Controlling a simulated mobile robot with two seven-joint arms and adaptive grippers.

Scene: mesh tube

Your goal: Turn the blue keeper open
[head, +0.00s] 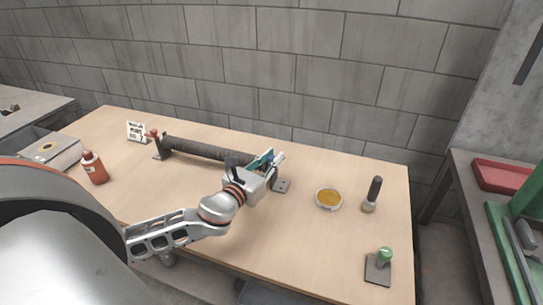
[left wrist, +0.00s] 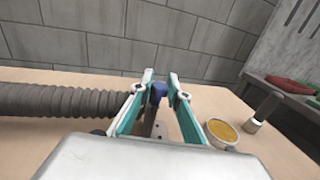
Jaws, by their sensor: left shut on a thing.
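The blue keeper (left wrist: 158,92) shows in the left wrist view, upright between the two teal-lined fingers. My left gripper (head: 268,163) is at the right end of the dark ribbed tube (head: 205,150), with its jaws shut on the keeper. Its fingers (left wrist: 158,108) also show in the left wrist view, one on each side of the keeper. In the head view the gripper hides most of the keeper. The tube runs off to the left in the left wrist view (left wrist: 60,103). My right gripper is not in view.
A red-topped post (head: 155,138) stands at the tube's left end, near a white sign (head: 136,131). A red bottle (head: 95,168) is at left. A yellow-filled dish (head: 328,198), a dark-handled brush (head: 373,195) and a green-knobbed block (head: 380,266) are at right. The table's front middle is clear.

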